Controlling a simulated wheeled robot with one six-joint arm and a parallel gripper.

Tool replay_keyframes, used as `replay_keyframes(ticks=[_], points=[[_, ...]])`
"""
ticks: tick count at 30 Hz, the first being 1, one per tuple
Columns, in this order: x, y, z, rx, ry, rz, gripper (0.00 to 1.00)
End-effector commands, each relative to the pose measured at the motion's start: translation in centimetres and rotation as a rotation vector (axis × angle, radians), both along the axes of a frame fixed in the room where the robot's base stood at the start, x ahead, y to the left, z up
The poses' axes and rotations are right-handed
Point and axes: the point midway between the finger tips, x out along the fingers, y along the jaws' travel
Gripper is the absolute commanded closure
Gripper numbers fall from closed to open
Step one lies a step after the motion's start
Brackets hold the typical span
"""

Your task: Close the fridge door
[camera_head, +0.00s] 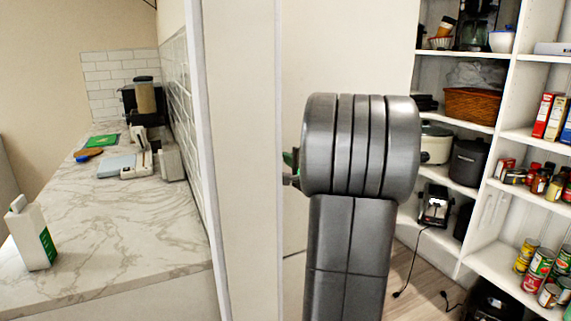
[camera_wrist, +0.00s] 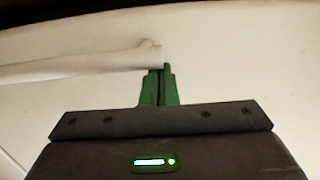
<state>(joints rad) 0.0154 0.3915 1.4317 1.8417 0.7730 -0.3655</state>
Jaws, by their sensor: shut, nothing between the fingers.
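My gripper (camera_wrist: 159,80) is shut, its green fingers together with nothing between them. In the wrist view the fingertips are at the end of a pale bar (camera_wrist: 85,68) like a handle, in front of a plain whitish surface (camera_wrist: 235,65) that may be the fridge door. I cannot tell whether they touch it. In the head view, a little of my gripper (camera_head: 290,160) shows left of my grey arm, which hides the rest. The fridge as a whole is not recognisable in either view, and how far its door is open cannot be told.
A tall pale wall end (camera_head: 245,160) stands just left of my arm. Left of it is a marble counter (camera_head: 110,240) with a white carton (camera_head: 31,235) and small appliances. White shelves (camera_head: 490,225) with food and appliances fill the right. A black cord (camera_head: 408,270) hangs to the wood floor.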

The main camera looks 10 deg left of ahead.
Motion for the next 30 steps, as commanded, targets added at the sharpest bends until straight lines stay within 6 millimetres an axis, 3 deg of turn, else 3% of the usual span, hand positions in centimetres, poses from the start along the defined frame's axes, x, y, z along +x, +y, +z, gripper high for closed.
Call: replay_keyframes(ticks=[12,20,25,30], points=[[-6.4,-4.6,-0.4,-0.003,0.002,0.002,1.00],[-8.2,-6.0,-0.2,0.006,0.012,0.002,1.00],[-8.7,-6.7,0.5,0.142,0.148,0.005,1.00],[-10.1,-7.8,1.3,0.448,0.436,0.012,1.00]])
